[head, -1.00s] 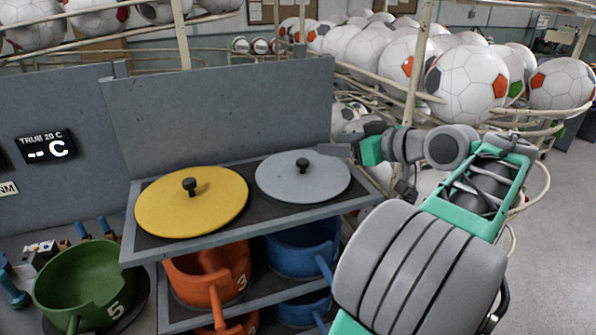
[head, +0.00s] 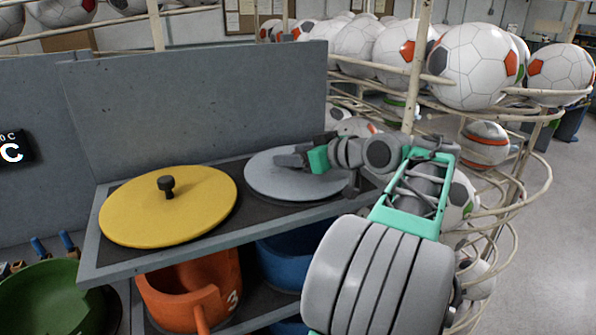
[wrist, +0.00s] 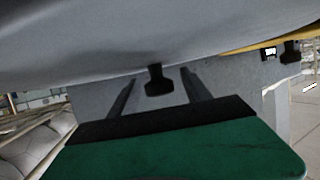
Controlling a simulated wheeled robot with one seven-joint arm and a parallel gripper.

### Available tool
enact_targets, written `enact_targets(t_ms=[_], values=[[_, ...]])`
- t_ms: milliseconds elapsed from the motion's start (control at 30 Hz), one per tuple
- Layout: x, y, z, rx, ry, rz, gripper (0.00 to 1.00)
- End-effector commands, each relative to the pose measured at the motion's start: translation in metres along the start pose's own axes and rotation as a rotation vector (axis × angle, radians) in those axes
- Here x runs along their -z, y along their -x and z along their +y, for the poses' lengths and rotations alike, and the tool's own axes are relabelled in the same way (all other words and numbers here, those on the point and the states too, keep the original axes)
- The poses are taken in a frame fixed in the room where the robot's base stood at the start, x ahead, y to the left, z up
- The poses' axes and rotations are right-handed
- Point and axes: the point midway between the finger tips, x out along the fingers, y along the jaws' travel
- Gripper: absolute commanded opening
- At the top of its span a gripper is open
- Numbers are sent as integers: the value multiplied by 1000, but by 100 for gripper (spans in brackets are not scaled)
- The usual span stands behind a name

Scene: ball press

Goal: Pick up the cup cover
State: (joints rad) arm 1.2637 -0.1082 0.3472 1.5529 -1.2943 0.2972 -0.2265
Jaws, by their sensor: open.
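The grey cup cover (head: 270,185) lies flat on the top shelf, right of the yellow cover (head: 150,220), which has a black knob (head: 166,184). My gripper (head: 284,158) is over the grey cover, reaching in from the right, and hides its knob in the head view. In the wrist view, which appears upside down, the grey cover (wrist: 90,40) fills the top and its black knob (wrist: 158,82) hangs between the two dark fingers of my gripper (wrist: 156,92). The fingers are open, with a gap on each side of the knob.
A grey panel (head: 200,110) stands behind the shelf (head: 110,268). Orange (head: 190,290) and blue (head: 285,265) cups sit on the shelf below, and a green cup (head: 50,300) at the lower left. Racks of footballs (head: 470,65) stand behind on the right.

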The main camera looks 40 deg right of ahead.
Motion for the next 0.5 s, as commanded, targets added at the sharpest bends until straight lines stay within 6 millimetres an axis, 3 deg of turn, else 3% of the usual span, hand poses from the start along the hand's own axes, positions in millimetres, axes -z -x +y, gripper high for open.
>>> enact_targets(t_ms=[100,300,500], values=[[1,-13,-1,2,0,0,56],[0,-15,-1,2,1,0,56],[0,-15,-2,3,1,0,40]])
